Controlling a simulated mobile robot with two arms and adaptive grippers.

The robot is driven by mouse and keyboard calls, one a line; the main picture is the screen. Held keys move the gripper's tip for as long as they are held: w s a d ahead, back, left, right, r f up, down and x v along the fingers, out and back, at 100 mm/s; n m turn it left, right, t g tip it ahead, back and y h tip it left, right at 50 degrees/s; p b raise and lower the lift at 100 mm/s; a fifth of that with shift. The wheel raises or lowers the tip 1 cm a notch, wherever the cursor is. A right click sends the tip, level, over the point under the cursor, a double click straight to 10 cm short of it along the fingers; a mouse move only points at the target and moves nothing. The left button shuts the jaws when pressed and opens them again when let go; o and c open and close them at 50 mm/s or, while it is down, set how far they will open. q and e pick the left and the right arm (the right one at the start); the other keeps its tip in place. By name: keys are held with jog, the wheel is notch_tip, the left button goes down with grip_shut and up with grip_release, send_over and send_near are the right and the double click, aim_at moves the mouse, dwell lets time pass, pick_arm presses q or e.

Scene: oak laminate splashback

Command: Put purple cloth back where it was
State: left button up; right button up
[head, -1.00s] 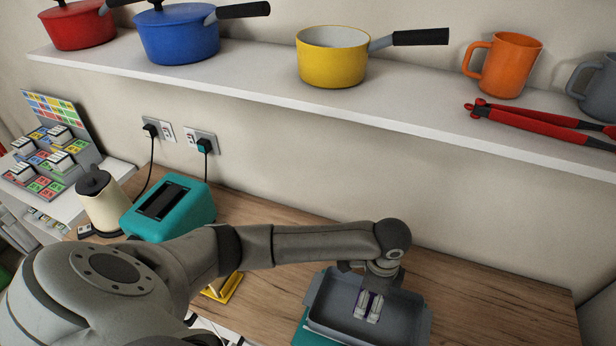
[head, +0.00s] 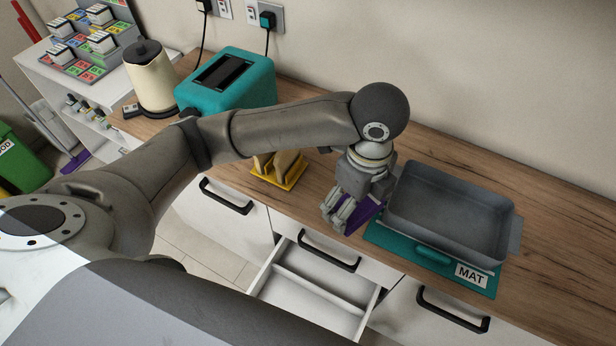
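The purple cloth (head: 363,214) shows at my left gripper (head: 340,214), partly hidden by its fingers. The fingers look closed on the cloth, just left of the grey roasting tin and above the counter's front edge. The grey tin (head: 445,207) is empty and stands on a teal mat (head: 483,283) labelled MAT. An open white drawer (head: 318,297) with a divider sits below and left of the gripper; its visible inside is empty. My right gripper is not in view.
A yellow rack (head: 283,178) holding brown slices stands left of the gripper. A teal toaster (head: 228,82) and cream kettle (head: 150,75) stand further back left. The wooden counter (head: 560,270) is clear right of the tin. Closed drawer handles line the front.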

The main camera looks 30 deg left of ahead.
pick_arm(q)
jog(key=shift+w+a+f, duration=0.1)
jog(key=shift+a+f, duration=0.1)
jog(key=shift+a, duration=0.5)
jog(key=w+a+f, duration=0.2)
jog(key=w, duration=0.1)
jog(key=w+a+f+p, duration=0.1)
jog(key=w+f, duration=0.2)
jog(key=w, duration=0.1)
jog(key=w+a+f+p, duration=0.1)
jog(key=w+a+f, duration=0.1)
jog(key=w+f, duration=0.1)
jog(key=shift+w+a+f, duration=0.2)
jog(key=shift+w+a, duration=0.1)
jog(key=shift+w, duration=0.05)
jog(key=shift+w+a+f, duration=0.25)
jog(key=shift+w+f, duration=0.15)
jog(key=shift+f, duration=0.2)
notch_tip(320, 180, down, 3)
jog(key=shift+p, duration=0.35)
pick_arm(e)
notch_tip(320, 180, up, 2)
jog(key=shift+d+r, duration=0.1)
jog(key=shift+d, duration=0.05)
pick_arm(q)
jog(key=shift+f, duration=0.2)
jog(key=o, duration=0.7)
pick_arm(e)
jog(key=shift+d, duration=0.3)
